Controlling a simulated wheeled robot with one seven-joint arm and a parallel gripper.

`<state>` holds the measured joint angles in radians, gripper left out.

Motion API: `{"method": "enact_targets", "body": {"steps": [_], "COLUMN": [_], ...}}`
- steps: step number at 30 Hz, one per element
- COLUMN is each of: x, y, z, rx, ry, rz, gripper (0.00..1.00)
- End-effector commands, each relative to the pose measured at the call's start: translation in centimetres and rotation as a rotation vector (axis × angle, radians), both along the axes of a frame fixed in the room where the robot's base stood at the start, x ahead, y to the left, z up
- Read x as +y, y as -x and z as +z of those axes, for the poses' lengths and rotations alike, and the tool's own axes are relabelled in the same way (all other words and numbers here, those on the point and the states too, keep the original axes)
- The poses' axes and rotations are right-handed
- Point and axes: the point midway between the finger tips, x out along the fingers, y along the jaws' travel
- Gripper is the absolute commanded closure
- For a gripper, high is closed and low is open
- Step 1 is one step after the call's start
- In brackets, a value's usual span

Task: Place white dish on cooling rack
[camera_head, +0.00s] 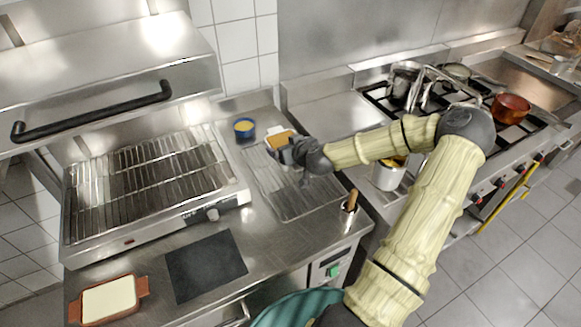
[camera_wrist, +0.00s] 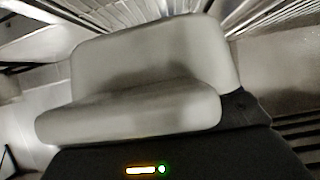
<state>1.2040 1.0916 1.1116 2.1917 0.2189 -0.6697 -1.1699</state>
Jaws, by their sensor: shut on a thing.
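The white dish (camera_head: 273,135) with an orange-brown filling is at the far end of the cooling rack (camera_head: 305,198). I cannot tell whether it touches the rack or hangs just above it. My gripper (camera_head: 290,149) is shut on the dish's near right side and hides part of it. In the wrist view the pale side and rim of the dish (camera_wrist: 150,55) fill the middle, close to the camera. The rack is a wire grid lying on the steel counter, and its near part is bare.
A blue ramekin (camera_head: 244,130) with yellow filling stands just left of the dish. A grill (camera_head: 150,185) under a raised hood with a black handle (camera_head: 95,112) is at left. A dark slab (camera_head: 205,266) and a terracotta dish (camera_head: 108,300) are in front. A stove with pots is at right.

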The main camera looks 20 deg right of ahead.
Motion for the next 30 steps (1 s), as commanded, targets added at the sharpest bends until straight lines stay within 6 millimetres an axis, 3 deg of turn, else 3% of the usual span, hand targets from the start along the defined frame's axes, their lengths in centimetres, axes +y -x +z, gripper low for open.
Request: {"method": "enact_targets", "body": {"steps": [7,21,30], "x": [1.6,0.1,0.2], "y": [-0.4,-0.1,-0.1], "z": [-0.5,-5.6,-6.2], "rx": [-0.001,-0.001,-0.002], "ry": [-0.002,-0.003,0.002], "rz": [0.026,-0.001,0.005], "gripper": [0.57,0.57,0.57]}}
